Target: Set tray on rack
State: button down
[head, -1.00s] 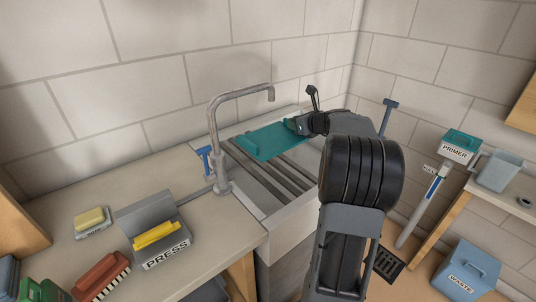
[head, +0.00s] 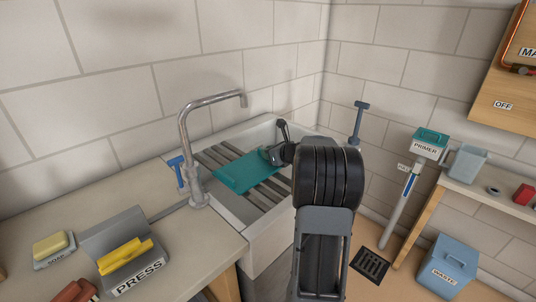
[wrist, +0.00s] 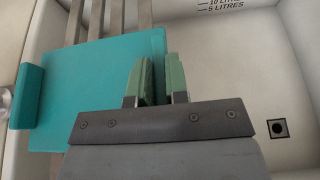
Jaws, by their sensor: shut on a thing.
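The tray (head: 240,176) is a flat teal board with a raised edge grip, over the sink. The rack (head: 272,190) is a set of grey-brown slats across the sink; slats show on both sides of the tray. My gripper (head: 268,155) is at the tray's right end, partly hidden behind my arm. In the wrist view, the green fingertips of my gripper (wrist: 157,82) are shut on the near right edge of the tray (wrist: 90,95), and the rack (wrist: 145,16) shows beyond it. The tray looks level and low over the slats; I cannot tell whether it touches them.
The white sink (head: 265,232) surrounds the rack. A grey tap (head: 188,140) with a blue lever (head: 178,171) stands at its left. A press (head: 120,265) and soap (head: 50,247) sit on the counter. A blue waste bin (head: 449,267) stands on the floor at right.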

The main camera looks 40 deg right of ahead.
jog(key=shift+f, duration=0.15)
jog(key=c, duration=1.1)
grip_release()
jog(key=shift+r, duration=0.25)
jog(key=p+v, duration=0.1)
jog(key=v, duration=1.1)
jog(key=shift+f, duration=0.15)
